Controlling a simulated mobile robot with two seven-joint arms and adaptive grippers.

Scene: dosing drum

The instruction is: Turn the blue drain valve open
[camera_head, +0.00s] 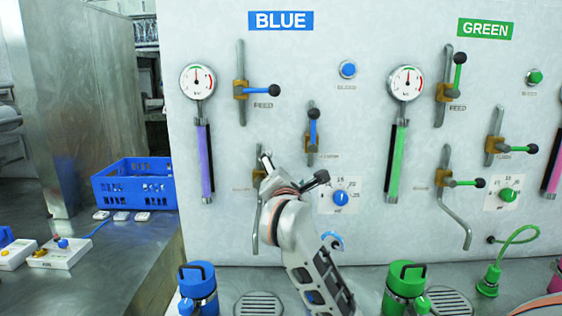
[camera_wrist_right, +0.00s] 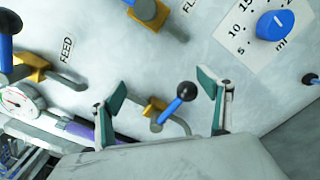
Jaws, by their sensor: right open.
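The blue drain valve (camera_head: 258,176) is on the wall panel in the BLUE section, low on the left. In the head view my right gripper (camera_head: 292,170) covers most of it, including its handle. In the right wrist view the valve's blue lever (camera_wrist_right: 172,110) with a black ball end shows between the two fingers, on a brass-coloured body. My right gripper (camera_wrist_right: 163,90) is open, with one finger on each side of the lever and visible gaps to both. I cannot tell how far the fingertips are from the panel. My left gripper is not in view.
The blue feed valve (camera_head: 258,91) and another blue-lever valve (camera_head: 313,128) sit above. A blue dosing knob (camera_head: 341,198) is to the right, and a gauge (camera_head: 198,82) to the upper left. A blue-lidded container (camera_head: 198,287) and a drain grate (camera_head: 259,304) are below.

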